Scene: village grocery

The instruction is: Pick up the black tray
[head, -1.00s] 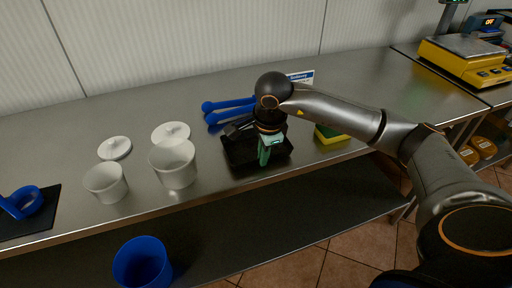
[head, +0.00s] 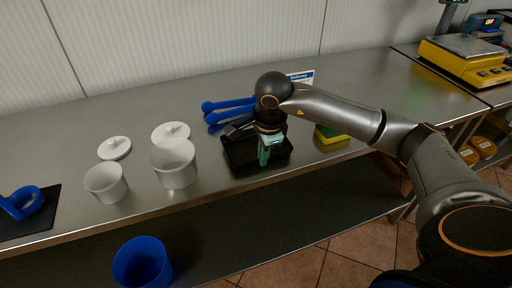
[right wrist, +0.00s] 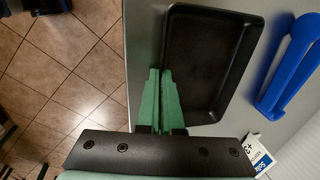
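The black tray (head: 240,168) is a shallow rectangular tray near the front edge of the steel counter, in the middle of the head view. In the right wrist view the tray (right wrist: 215,75) looks empty where it shows. My right gripper (head: 266,158) points down at the tray's front side. In the right wrist view its green fingers (right wrist: 161,75) are close together, one on each side of the tray's near wall, and appear shut on it. Whether the tray is clear of the counter is hard to tell. My left gripper is not in view.
A yellow-green sponge (head: 330,135) is to the right. White tubs (head: 174,168) and lids (head: 171,133) stand left. A blue bin (head: 142,264) is below.

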